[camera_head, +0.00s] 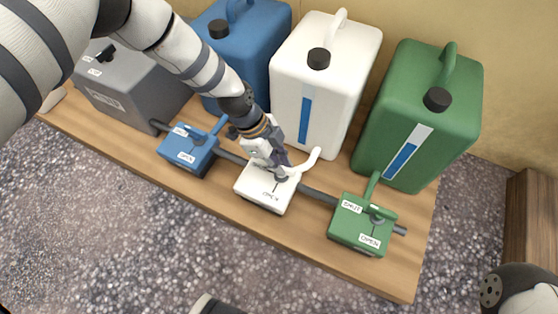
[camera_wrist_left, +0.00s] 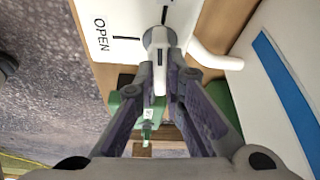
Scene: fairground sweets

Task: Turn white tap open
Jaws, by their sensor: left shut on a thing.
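The white tap (camera_head: 262,197) is a white block on the pipe in front of the white canister.
A blue tap (camera_head: 188,150) stands left and a green tap (camera_head: 360,225) right on the same wooden board (camera_head: 400,279). Behind stand a grey tank (camera_head: 130,95), a blue canister (camera_head: 262,45), a white canister (camera_head: 335,70) and a green canister (camera_head: 405,90). Gravel ground in front is clear.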

